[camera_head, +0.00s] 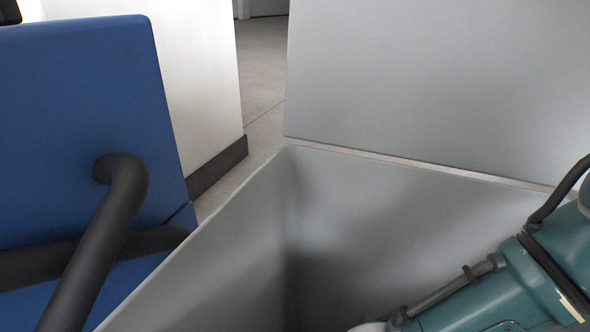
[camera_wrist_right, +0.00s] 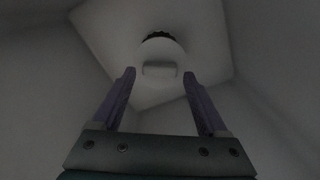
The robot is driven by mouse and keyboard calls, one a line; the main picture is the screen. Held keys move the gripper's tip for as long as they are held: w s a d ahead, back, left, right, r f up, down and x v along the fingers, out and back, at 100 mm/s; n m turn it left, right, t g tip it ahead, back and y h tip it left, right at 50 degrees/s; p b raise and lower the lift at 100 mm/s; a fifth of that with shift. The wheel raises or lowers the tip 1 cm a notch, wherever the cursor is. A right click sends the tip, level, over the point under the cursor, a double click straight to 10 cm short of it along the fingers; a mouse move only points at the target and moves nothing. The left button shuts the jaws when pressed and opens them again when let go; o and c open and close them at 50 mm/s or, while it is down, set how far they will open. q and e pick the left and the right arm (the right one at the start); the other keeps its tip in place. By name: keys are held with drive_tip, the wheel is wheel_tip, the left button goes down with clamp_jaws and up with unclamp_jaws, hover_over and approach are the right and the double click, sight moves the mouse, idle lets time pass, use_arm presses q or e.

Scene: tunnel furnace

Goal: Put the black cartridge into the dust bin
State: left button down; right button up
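The dust bin (camera_head: 225,250) is a large grey open-topped box filling the lower middle of the head view. My right arm reaches over its right side, and its gripper is hidden there. In the right wrist view my right gripper (camera_wrist_right: 159,82) points down into a dim, pale-walled space that looks like the bin's inside. Its two fingers are apart with nothing between them. Beyond the fingertips a round, pale object with a dark toothed edge (camera_wrist_right: 160,58) lies on the pale bottom. It may be the cartridge; dim light hides its true colour. My left gripper is not in view.
A blue panel (camera_head: 75,110) with a dark tubular handle (camera_head: 112,215) stands left of the bin. A white wall (camera_head: 200,80) with a dark skirting is behind it. A large grey panel (camera_head: 440,80) stands behind the bin. A strip of floor (camera_head: 262,75) shows between them.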

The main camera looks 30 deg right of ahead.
drive_tip(key=shift+o, duration=1.4)
drive_tip(key=shift+r, duration=0.1)
wheel_tip(320, 180, up, 10)
drive_tip(key=p, duration=0.8)
